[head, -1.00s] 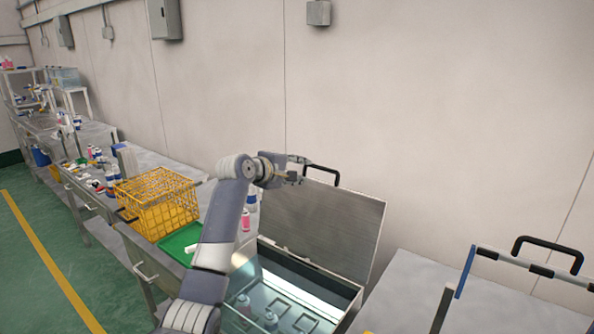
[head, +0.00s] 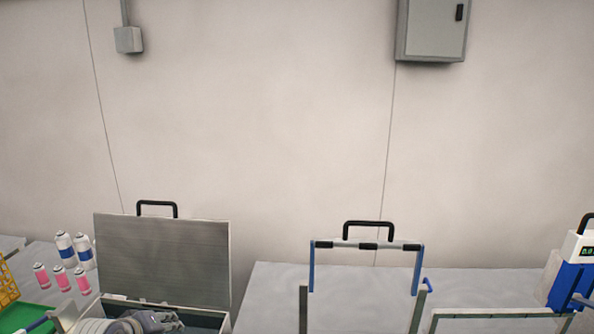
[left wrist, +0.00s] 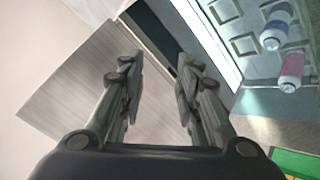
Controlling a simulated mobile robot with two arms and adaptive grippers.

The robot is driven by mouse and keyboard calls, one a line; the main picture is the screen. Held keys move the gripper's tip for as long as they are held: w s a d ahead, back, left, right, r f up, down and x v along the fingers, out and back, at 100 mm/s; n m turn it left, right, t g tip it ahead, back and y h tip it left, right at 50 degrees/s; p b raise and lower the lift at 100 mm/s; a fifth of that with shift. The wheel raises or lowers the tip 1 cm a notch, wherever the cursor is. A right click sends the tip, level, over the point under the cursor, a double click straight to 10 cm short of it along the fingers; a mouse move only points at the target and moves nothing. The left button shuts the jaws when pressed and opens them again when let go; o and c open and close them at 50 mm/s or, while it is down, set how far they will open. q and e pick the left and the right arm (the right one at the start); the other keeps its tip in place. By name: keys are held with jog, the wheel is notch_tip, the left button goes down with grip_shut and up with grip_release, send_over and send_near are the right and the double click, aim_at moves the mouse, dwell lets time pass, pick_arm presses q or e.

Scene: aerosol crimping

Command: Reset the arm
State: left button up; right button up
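My left gripper (left wrist: 158,85) is open and empty in the left wrist view, with its two fingers apart. It is over the metal box with the raised lid (head: 165,262). In the head view part of my left arm shows low in front of that box, and the fingertips are not clear there. The lid also shows in the left wrist view (left wrist: 62,88). A blue-and-white can (left wrist: 276,30) and a pink-and-white can (left wrist: 291,70) are right of the fingers, apart from them. My right gripper is not in view.
Pink cans (head: 62,278) and blue-and-white cans (head: 66,245) stand left of the box, near a green tray (head: 30,314) and a yellow basket (head: 6,285). A frame with a black handle (head: 367,226) stands to the right. A blue-and-white device (head: 572,270) is at far right.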

pick_arm(q)
jog(key=s+d+f+m+g, duration=0.1)
jog(key=s+d+f+m, duration=0.2)
jog(key=s+f, duration=0.35)
jog(key=s+d+f+m+g, duration=0.2)
jog(key=s+d+f, duration=0.1)
jog(key=s, duration=0.6)
jog(key=s+d+m+g, duration=0.1)
jog(key=s+d+m, duration=0.15)
jog(key=s, duration=0.65)
jog(key=s+d+m+g, duration=0.2)
jog(key=s+m, duration=0.1)
jog(key=s, duration=0.7)
notch_tip(320, 180, down, 32)
jog(key=s+g+b, duration=0.1)
jog(key=s+b, duration=0.1)
jog(key=b, duration=0.1)
jog(key=s+a+f+g+b, duration=0.1)
jog(key=s+a+f+b, duration=0.1)
jog(key=s+f, duration=1.4)
jog(key=shift+s+a+f+y+b, duration=0.3)
jog(key=shift+f+y+b, duration=0.15)
jog(key=shift+f, duration=0.1)
